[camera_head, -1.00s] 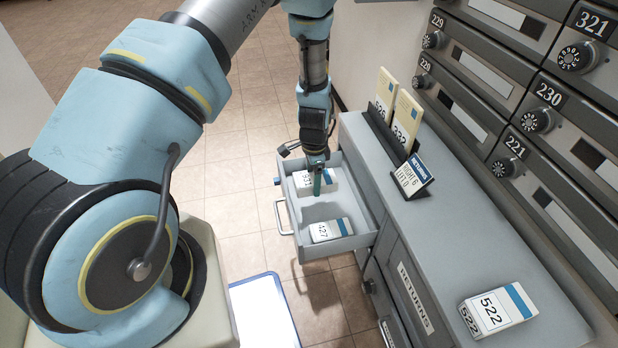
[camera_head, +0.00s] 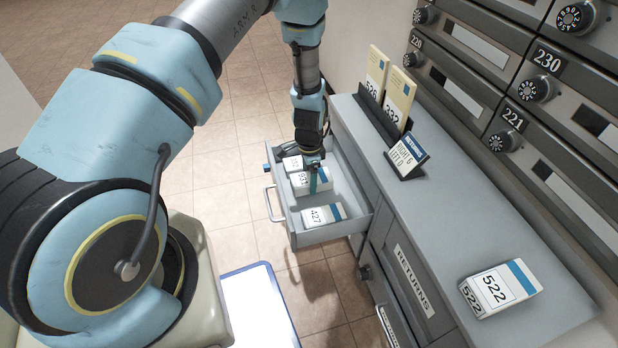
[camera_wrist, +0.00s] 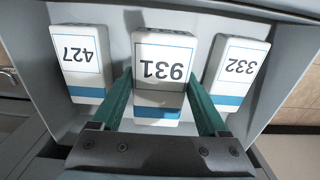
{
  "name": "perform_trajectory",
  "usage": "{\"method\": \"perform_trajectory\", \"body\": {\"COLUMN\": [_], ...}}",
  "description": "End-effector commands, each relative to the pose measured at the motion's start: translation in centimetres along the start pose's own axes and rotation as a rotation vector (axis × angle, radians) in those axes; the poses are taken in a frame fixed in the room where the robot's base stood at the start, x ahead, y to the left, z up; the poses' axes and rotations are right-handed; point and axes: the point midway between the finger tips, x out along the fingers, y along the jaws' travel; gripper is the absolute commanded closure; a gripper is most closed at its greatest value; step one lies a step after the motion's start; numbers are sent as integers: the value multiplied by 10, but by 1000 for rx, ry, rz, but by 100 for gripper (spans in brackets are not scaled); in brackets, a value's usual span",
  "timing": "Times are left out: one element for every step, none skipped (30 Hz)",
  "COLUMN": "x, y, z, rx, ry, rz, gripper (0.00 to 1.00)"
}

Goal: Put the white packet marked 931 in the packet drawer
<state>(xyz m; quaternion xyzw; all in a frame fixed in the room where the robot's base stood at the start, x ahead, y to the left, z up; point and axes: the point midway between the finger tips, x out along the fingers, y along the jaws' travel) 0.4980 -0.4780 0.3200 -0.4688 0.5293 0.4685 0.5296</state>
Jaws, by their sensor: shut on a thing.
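The white packet marked 931 (camera_wrist: 163,70), with a blue stripe, is between the green fingers of my gripper (camera_wrist: 160,105) in the wrist view. My gripper is shut on it. In the head view the packet (camera_head: 303,185) is inside the open packet drawer (camera_head: 348,203), below the walls' top edges as far as I can see. It lies between packet 427 (camera_head: 323,216) and packet 332 (camera_wrist: 238,72). I cannot tell whether its underside touches the drawer floor. My gripper (camera_head: 314,180) points down into the drawer and partly hides the packet.
A grey counter (camera_head: 440,225) stands right of the drawer, with packet 522 (camera_head: 497,289), a card rack (camera_head: 383,120) and a small sign (camera_head: 408,153) on it. A closed RETURNS drawer (camera_head: 412,285) is below. Numbered mailboxes (camera_head: 545,120) line the right wall.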

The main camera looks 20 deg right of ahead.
Motion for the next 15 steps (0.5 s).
{"method": "perform_trajectory", "body": {"x": [0,0,0,0,0,0,0,0,0,0,0,0,0,0,-1], "y": [0,0,0,0,0,0,0,0,0,0,0,0,0,0,0], "z": [0,0,0,0,0,0,0,0,0,0,0,0,0,0,0], "rx": [0,0,0,0,0,0,0,0,0,0,0,0,0,0,0], "ry": [0,0,0,0,0,0,0,0,0,0,0,0,0,0,0], "rz": [0,0,0,0,0,0,0,0,0,0,0,0,0,0,0], "gripper": [86,22,18,14,11,6,3,0,0,0,0,0,0,0,0]}}
